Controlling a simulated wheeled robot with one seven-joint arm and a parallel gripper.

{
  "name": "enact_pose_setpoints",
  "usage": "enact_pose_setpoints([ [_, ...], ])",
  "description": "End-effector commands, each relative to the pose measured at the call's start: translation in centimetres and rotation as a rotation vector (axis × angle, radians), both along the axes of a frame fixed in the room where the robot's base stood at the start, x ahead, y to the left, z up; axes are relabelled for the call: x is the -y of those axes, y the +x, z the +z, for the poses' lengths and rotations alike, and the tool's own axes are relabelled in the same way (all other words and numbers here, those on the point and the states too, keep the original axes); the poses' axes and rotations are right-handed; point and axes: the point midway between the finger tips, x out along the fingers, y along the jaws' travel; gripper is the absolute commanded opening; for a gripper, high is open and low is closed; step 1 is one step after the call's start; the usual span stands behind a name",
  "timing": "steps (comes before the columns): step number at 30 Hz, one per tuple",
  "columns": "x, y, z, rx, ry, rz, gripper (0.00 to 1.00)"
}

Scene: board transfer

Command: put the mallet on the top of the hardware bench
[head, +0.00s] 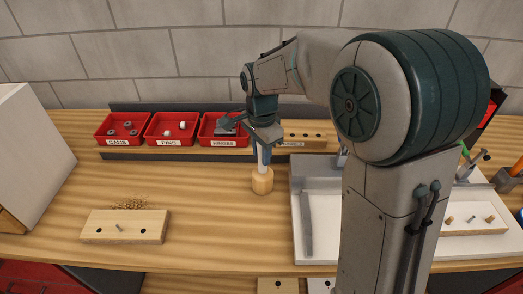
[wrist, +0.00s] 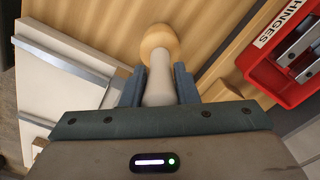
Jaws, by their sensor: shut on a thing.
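The mallet has a pale wooden head (head: 262,181) and a light handle. The handle stands roughly upright with the head at the bottom, over the middle of the bench top (head: 200,200). I cannot tell whether the head touches the wood. My gripper (head: 263,158) points down and is shut on the handle. In the wrist view, the handle (wrist: 159,86) lies between the two blue-grey fingers, with the round head (wrist: 158,43) beyond the fingertips. The handle's upper end is hidden by the gripper.
Red bins of cams (head: 121,128), pins (head: 171,129) and hinges (head: 213,131) stand behind the mallet. A white tray (head: 340,249) is close on its right, partly hidden by my arm. A drilled board (head: 125,227) lies front left. Bare wood lies between.

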Motion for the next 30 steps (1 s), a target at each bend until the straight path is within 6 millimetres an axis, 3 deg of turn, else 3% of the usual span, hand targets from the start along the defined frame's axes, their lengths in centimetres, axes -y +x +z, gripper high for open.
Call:
enact_pose_setpoints([
  [9,0.0,0.0,-0.3,0.001,0.001,0.000,0.00],
  [10,0.0,0.0,-0.2,0.000,0.000,0.000,0.35],
  [12,0.0,0.0,-0.2,0.000,0.000,0.000,0.49],
  [23,0.0,0.0,0.4,0.001,0.001,0.000,0.49],
  [30,0.0,0.1,4.6,0.005,0.002,0.000,0.49],
])
